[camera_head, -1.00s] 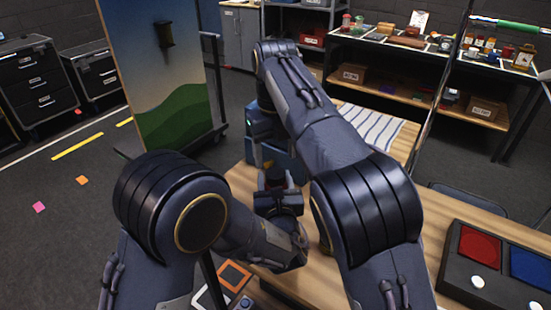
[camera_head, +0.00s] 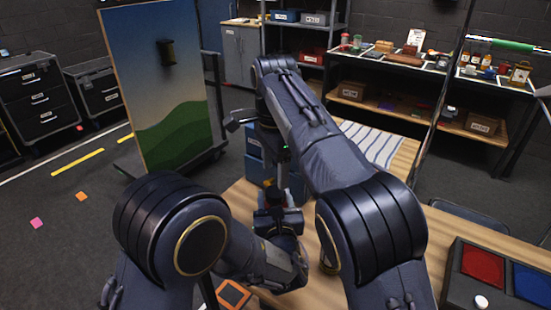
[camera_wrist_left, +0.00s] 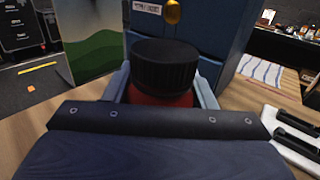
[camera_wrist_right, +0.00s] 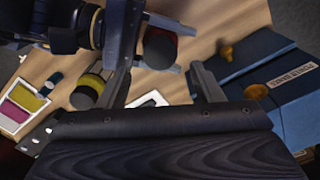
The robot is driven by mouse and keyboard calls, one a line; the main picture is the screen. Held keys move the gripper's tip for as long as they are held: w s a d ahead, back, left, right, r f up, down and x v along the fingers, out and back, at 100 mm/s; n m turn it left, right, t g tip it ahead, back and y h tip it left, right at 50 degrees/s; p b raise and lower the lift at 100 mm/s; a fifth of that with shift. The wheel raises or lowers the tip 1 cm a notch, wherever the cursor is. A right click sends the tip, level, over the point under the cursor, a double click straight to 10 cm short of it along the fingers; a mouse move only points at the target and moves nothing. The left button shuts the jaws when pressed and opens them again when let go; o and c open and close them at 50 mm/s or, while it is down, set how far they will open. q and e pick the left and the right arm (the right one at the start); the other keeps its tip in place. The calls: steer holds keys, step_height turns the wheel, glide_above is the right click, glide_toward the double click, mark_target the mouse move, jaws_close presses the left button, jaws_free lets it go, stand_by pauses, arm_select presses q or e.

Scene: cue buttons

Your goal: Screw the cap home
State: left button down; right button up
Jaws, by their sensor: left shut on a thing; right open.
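A red bottle (camera_wrist_left: 160,98) with a ribbed black cap (camera_wrist_left: 165,65) stands between the fingers of my left gripper (camera_wrist_left: 163,88), which is shut on the red body below the cap. The cap sits on top; I cannot tell how tight it is. The bottle also shows near the top of the right wrist view (camera_wrist_right: 160,48). My right gripper (camera_wrist_right: 165,68) is open and empty, its fingers spread on either side of the bottle's line, apart from it. In the head view my arms hide most of the bottle.
A blue box (camera_wrist_right: 275,85) with yellow knobs stands close beside the bottle. A dark round item with a yellow band (camera_wrist_right: 92,88) is on the wooden table. A panel with red (camera_head: 482,266) and blue pads lies at the right. A striped cloth (camera_head: 375,146) lies farther back.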

steer(key=n, duration=0.5)
steer(key=shift+r, duration=0.15)
steer(key=n, duration=0.5)
steer(key=shift+r+n, duration=0.15)
steer(key=shift+n, duration=0.15)
steer(key=n, duration=0.7)
steer(key=shift+r+n, duration=0.25)
steer(key=shift+n, duration=0.05)
steer(key=n, duration=0.5)
steer(key=shift+r, duration=0.15)
steer(key=n, duration=0.5)
steer(key=shift+r, duration=0.15)
steer(key=n, duration=0.4)
steer(key=shift+r+n, duration=0.15)
steer(key=shift+n, duration=0.25)
steer(key=n, duration=0.4)
steer(key=shift+d+r, duration=0.1)
